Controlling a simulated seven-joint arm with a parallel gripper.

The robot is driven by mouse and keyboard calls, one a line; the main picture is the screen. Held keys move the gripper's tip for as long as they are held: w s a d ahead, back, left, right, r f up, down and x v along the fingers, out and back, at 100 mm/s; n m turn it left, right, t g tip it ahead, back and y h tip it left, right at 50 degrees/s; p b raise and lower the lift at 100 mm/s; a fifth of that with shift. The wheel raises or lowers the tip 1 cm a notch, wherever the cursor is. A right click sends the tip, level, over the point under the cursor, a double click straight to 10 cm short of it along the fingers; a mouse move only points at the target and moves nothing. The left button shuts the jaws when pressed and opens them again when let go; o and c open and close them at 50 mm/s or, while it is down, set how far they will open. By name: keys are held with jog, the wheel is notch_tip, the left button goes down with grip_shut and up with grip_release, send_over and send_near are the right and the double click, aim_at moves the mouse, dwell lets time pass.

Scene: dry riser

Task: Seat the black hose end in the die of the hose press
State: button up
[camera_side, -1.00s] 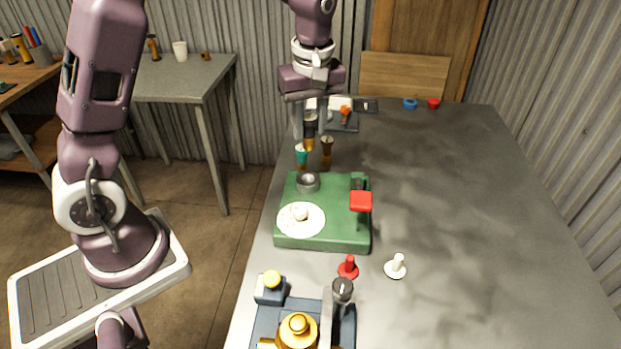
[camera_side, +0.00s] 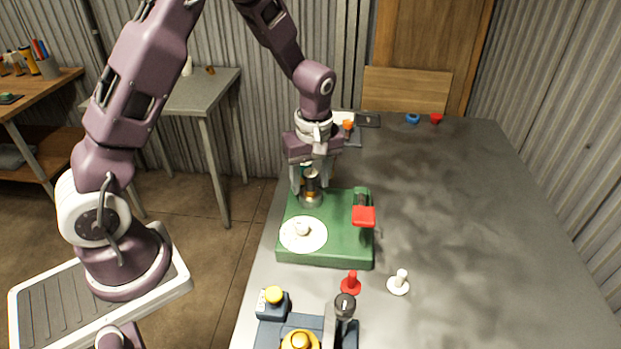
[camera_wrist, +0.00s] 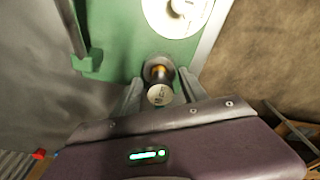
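The green hose press (camera_side: 350,240) stands on the table, with a white round plate (camera_side: 290,241) at its front left and a red-topped lever (camera_side: 363,216) at its right. Its grey ring-shaped die (camera_side: 311,201) is at the back left. The black hose end (camera_side: 311,177) stands upright at the die, its lower end apparently inside the ring. In the wrist view, its pale marked top (camera_wrist: 160,95) faces me, with an amber band below. My gripper (camera_side: 311,184) is around the hose end, with a visible gap between each finger and it, so it looks open. How deep the hose end sits is hidden.
A teal piece (camera_side: 305,167) shows partly behind my gripper. A red piece (camera_side: 351,284) and a white piece (camera_side: 398,283) stand in front of the press. A dark blue device (camera_side: 272,305) is nearer the camera. The table's right side is clear.

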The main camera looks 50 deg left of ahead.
notch_tip(320, 180, up, 12)
jog(key=d, duration=0.1)
jog(key=s+d+r+m+t+h, duration=0.1)
jog(key=s+d+r+m+t, duration=0.25)
jog(key=s+r+m, duration=0.7)
jog(key=s+d+f+m+t, duration=0.1)
jog(key=s+m, duration=0.3)
jog(key=s, duration=0.8)
jog(key=shift+s+d+f+t, duration=0.35)
jog(key=shift+d+f, duration=0.15)
jog(key=shift+d, duration=0.15)
